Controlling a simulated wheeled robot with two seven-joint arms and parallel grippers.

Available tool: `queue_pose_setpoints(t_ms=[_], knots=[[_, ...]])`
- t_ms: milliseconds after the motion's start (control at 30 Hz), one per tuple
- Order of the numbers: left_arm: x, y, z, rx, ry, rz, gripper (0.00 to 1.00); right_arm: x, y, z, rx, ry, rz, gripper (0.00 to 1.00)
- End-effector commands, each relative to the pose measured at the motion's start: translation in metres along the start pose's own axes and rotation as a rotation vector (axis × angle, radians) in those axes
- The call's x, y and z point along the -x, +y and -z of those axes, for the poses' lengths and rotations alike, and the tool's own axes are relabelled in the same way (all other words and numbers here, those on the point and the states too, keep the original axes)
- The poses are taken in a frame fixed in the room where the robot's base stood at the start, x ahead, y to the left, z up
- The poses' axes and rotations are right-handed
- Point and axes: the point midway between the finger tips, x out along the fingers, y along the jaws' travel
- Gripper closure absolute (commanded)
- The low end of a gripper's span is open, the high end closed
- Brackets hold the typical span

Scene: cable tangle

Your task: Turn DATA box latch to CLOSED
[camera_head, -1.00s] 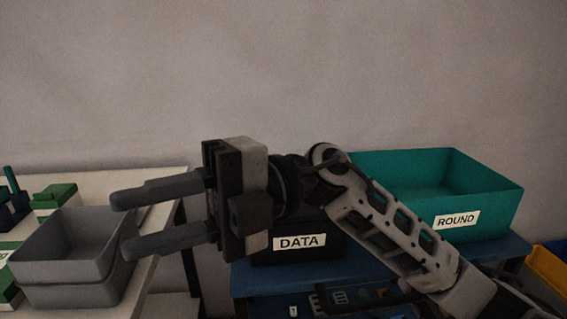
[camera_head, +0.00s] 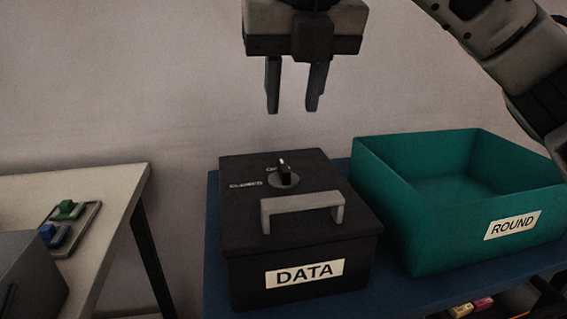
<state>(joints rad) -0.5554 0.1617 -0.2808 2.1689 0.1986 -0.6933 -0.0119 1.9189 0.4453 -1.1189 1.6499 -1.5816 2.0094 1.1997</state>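The DATA box (camera_head: 240,270) is black with a lid and a white DATA label on its front. It sits on a blue surface. On its lid is a round latch knob (camera_head: 284,178) with a dark pointer that has a pale tip. Small white lettering lies left of and behind the knob; the pointer appears turned toward the rear marking. A grey handle (camera_head: 302,208) stands on the lid in front of the knob. My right gripper (camera_head: 292,108) hangs fingers down above the box's rear, apart from the knob, open and empty. My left gripper is not in view.
A teal ROUND bin (camera_head: 408,232) stands right of the box on the same blue table (camera_head: 214,240). At left are a white table (camera_head: 105,195), a grey bin (camera_head: 30,275) and a small tray with green and blue pieces (camera_head: 70,228). The wall is behind.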

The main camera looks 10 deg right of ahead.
Motion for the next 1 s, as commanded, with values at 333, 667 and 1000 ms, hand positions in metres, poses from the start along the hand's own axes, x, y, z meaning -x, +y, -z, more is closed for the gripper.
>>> queue_pose_setpoints(t_ms=[333, 667, 1000], knots=[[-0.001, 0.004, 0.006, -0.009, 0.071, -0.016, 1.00, -0.079, 0.000, 0.002, 0.002, 0.004, -0.001, 0.67], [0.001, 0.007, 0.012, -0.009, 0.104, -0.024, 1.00, -0.115, 0.001, 0.001, 0.004, 0.002, -0.003, 0.67], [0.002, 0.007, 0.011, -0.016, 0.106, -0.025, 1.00, -0.118, 0.001, 0.001, 0.004, 0.001, -0.004, 0.70]])
